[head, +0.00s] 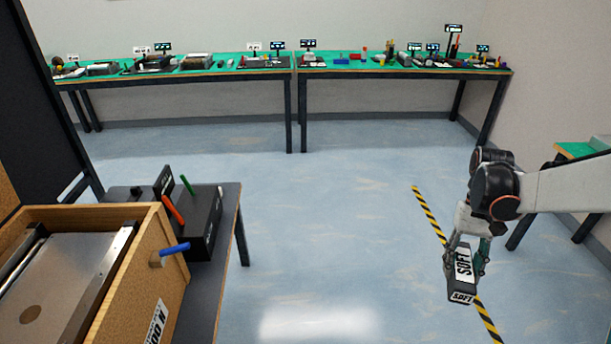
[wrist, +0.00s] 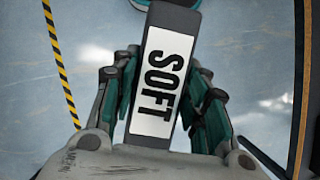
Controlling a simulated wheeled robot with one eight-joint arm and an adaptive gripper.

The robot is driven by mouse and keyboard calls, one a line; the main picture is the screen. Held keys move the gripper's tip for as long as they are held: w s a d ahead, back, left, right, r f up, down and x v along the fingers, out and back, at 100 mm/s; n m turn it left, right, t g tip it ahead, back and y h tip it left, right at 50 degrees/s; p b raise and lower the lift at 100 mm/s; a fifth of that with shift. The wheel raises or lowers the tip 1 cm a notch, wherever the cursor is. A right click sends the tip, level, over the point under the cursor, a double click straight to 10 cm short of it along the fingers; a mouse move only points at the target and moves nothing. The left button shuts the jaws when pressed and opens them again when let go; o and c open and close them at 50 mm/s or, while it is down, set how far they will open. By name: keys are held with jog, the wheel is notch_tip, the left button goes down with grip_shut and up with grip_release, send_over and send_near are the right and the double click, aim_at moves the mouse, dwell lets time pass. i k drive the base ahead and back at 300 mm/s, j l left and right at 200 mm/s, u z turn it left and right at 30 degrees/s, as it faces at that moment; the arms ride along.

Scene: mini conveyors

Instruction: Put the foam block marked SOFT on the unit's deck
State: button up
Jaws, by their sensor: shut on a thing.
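The foam block (head: 462,270) is dark grey with white labels reading SOFT. My gripper (head: 465,262) is shut on it and holds it in the air above the floor, at the right of the head view. In the wrist view the block (wrist: 165,75) sits between the green-and-black fingers (wrist: 162,100), its label facing the camera. The unit (head: 150,260), a wooden-sided box with a flat grey deck (head: 60,275), stands at the lower left of the head view on a dark table. The block is well apart from it. The deck's near part is cut off by the frame.
A black holder (head: 205,225) with a red and a green stick stands beside the unit. A blue-handled peg (head: 174,249) juts from the unit's side. Green-topped benches (head: 345,66) with several devices line the far wall. Open floor lies between my gripper and the unit.

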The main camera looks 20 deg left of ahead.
aim_at(36, 280)
jog(key=i+u, duration=0.1)
jog(key=i, duration=0.8)
jog(key=i+l, duration=0.1)
jog(key=i, duration=0.8)
jog(key=i+u, duration=0.2)
jog(key=u, duration=1.65)
